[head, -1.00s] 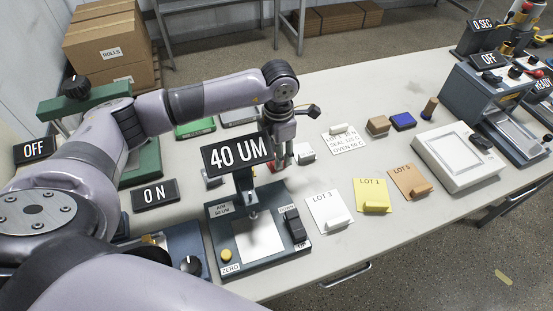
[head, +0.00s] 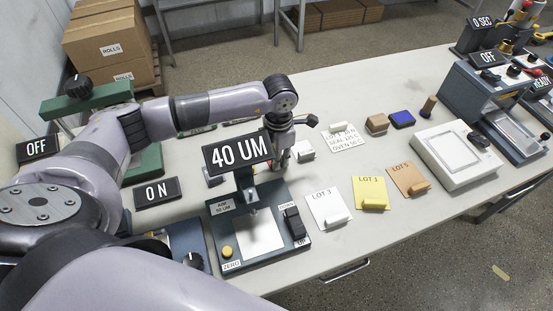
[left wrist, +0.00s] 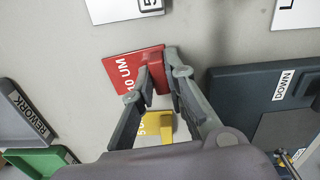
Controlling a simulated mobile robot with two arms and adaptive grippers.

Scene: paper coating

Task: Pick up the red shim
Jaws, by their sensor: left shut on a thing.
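The red shim (left wrist: 124,72) is a flat red plate with a raised red block and white lettering ending in "0 UM", shown in the left wrist view. My left gripper (left wrist: 157,74) is shut on the red block, one finger on each side. The shim lies at or close to the grey table top; I cannot tell whether it touches. In the head view my left gripper (head: 279,158) is behind the "40 UM" gauge, which hides most of the fingers and the shim. My right gripper is not in view.
A yellow shim (left wrist: 157,128) lies close beside the fingers. The thickness gauge (head: 262,222) stands in front of the gripper. White, yellow (head: 370,191) and orange (head: 408,180) lot pieces lie to the right. A green tray (left wrist: 40,162) is at the wrist view's lower left.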

